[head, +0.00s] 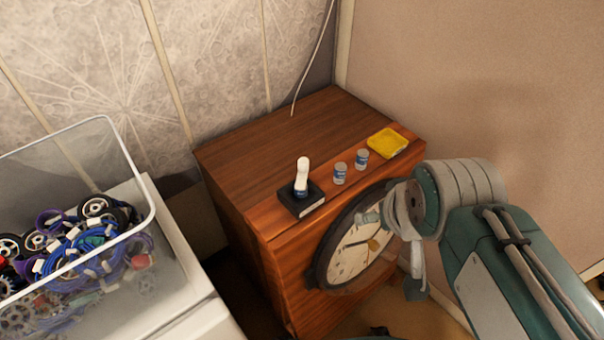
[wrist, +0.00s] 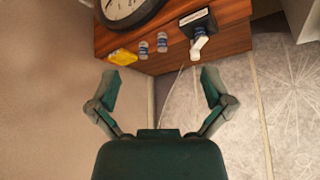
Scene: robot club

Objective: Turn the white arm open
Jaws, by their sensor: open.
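The white arm (head: 302,172) stands up from a small black base (head: 303,206) on the wooden cabinet top, near its front edge. In the wrist view, which looks upside down, the white arm (wrist: 199,46) and its base (wrist: 198,20) are at the upper right. My gripper (head: 392,252) is to the right of the arm in the head view, in front of the cabinet and partly over the clock. In the wrist view my gripper (wrist: 160,82) has its two fingers spread wide with nothing between them. It is apart from the white arm.
Two small cans (head: 340,174) and a yellow square item (head: 387,142) sit on the wooden cabinet (head: 255,150), right of the base. A round clock (head: 350,262) is at the cabinet's front. A clear bin of parts (head: 100,150) stands left. Walls close the back and right.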

